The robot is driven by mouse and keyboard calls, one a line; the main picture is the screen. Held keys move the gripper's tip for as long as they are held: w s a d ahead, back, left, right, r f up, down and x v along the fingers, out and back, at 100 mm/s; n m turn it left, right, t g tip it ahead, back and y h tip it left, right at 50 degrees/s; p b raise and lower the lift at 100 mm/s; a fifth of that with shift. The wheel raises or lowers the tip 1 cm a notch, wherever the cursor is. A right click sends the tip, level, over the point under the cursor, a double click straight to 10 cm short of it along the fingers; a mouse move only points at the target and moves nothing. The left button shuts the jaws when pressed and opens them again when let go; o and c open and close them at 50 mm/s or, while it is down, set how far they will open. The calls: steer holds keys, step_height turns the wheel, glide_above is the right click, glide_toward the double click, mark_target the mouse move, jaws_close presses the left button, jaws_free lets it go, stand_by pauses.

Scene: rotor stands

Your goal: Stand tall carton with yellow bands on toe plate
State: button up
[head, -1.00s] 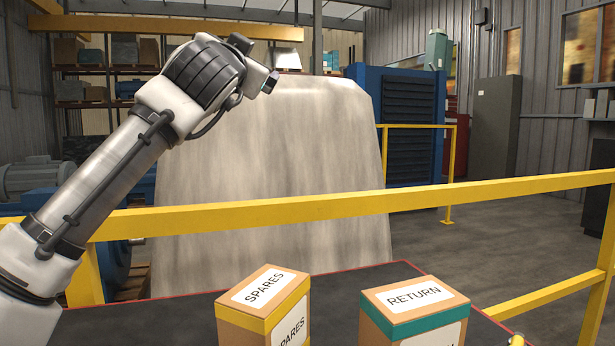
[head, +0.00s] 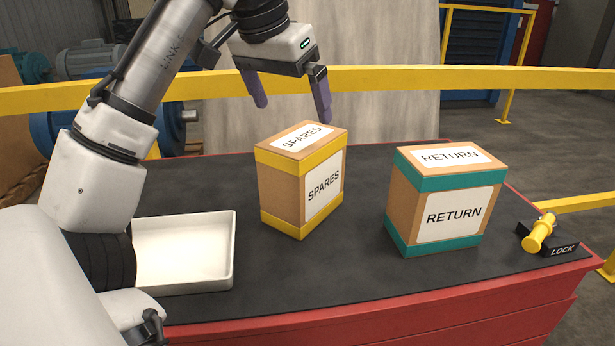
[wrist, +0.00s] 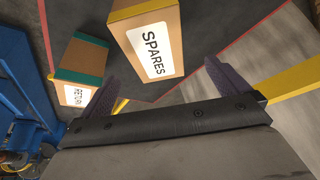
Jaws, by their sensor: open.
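The tall carton with yellow bands (head: 290,195) stands upright on the dark bench top in the head view, with SPARES labels on its top and side. It also shows in the wrist view (wrist: 127,45), between and beyond the fingers. My gripper (head: 293,112) is open and empty, above and slightly behind the carton, with purple-grey fingers pointing down. Its fingers also show in the wrist view (wrist: 160,82). They appear apart from the carton. I cannot make out a toe plate in either view.
A teal-banded RETURN carton (head: 402,210) stands to the right of the yellow-banded one, with a gap between. A white tray (head: 233,255) lies at left beside my arm. A yellow handle (head: 540,232) sits on a LOCK block (head: 562,250) at right. A yellow rail (head: 400,78) runs behind the bench.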

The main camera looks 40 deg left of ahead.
mark_target(302, 137)
steer(key=x, duration=0.4)
steer(key=shift+d+p+x, duration=0.2)
steer(key=shift+p+x, duration=0.1)
steer(key=shift+x, duration=1.1)
steer(key=shift+d+p+x, duration=0.2)
steer(key=shift+p+x, duration=0.1)
steer(key=shift+x, duration=1.1)
steer(key=shift+f, duration=0.25)
steer(key=c, duration=2)
steer(key=shift+c, duration=0.2)
steer(key=shift+r, duration=0.2)
